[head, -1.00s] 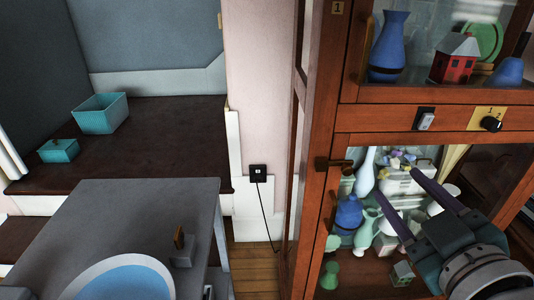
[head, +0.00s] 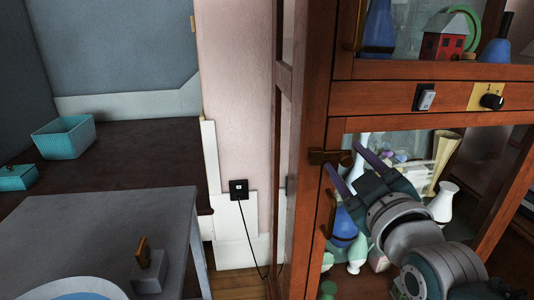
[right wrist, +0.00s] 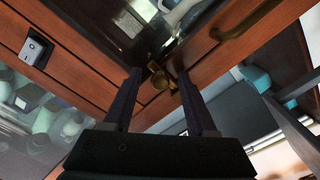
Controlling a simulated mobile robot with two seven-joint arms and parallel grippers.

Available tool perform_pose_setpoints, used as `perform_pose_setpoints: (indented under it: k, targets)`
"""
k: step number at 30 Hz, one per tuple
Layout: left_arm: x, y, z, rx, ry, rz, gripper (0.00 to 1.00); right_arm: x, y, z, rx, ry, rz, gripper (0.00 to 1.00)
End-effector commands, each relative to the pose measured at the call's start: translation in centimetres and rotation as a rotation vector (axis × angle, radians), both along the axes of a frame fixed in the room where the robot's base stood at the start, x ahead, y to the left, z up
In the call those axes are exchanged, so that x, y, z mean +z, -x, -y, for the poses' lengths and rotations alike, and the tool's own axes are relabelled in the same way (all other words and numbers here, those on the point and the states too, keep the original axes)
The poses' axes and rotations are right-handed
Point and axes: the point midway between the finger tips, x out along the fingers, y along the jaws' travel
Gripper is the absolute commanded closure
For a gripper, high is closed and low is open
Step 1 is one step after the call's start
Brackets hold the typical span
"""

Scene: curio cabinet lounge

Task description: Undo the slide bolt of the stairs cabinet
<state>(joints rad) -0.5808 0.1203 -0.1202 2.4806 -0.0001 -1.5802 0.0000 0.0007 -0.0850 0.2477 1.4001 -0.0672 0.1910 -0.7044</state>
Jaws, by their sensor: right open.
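A small dark brass slide bolt (head: 318,157) sits on the left front post of the wooden glass-fronted cabinet (head: 313,215), level with the top of the lower door. In the right wrist view the brass bolt (right wrist: 159,81) with its knob shows between and beyond the fingertips. In the right wrist view the gripper (right wrist: 159,74) holds nothing. I cannot tell whether a finger touches the bolt. My left gripper is out of view.
Above the lower door are a white switch (head: 426,99) and a black knob (head: 491,101). Vases and a red house (head: 443,45) stand behind glass. A grey table (head: 100,230) is at lower left, with teal boxes (head: 64,137) on the dark ledge behind.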

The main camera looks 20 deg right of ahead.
Motion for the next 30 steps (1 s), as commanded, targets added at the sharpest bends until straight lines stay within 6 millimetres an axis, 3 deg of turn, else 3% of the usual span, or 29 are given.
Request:
perform_pose_setpoints:
  k: [11,26,30]
  targets:
    - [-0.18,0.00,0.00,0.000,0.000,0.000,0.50,0.02,-0.65,0.17,0.000,-0.001,-0.001,0.44]
    - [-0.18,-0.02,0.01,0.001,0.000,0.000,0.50,0.04,-0.63,0.15,0.000,-0.003,0.001,1.00]
    - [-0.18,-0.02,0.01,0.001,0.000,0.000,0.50,0.04,-0.63,0.15,0.000,-0.004,0.001,1.00]
